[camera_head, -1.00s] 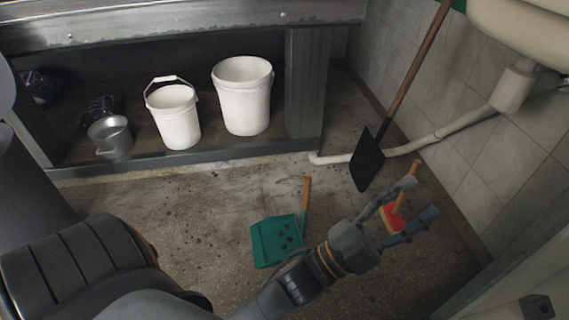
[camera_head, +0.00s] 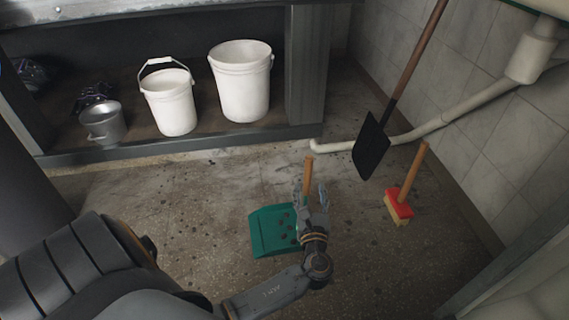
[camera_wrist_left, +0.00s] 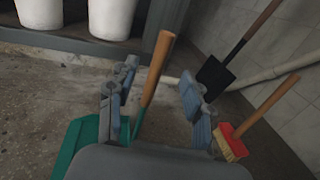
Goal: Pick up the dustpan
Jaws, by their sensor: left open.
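The green dustpan (camera_head: 268,232) lies on the floor in the head view, with dark spots on its pan and a wooden handle (camera_head: 308,176) standing up. My left gripper (camera_head: 311,194) is open at the handle and hides its lower part and the pan's right side. In the left wrist view the dustpan (camera_wrist_left: 84,143) is at lower left. Its handle (camera_wrist_left: 157,68) rises between the two open fingers of my left gripper (camera_wrist_left: 158,108), nearer the left finger. I cannot tell whether they touch. My right gripper is not in view.
A red brush (camera_head: 399,207) with a wooden handle stands on the floor to the right. A black shovel (camera_head: 371,147) leans near the tiled wall and a pipe (camera_head: 408,136). White buckets (camera_head: 240,82) and a metal pot (camera_head: 102,123) stand on the low shelf behind.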

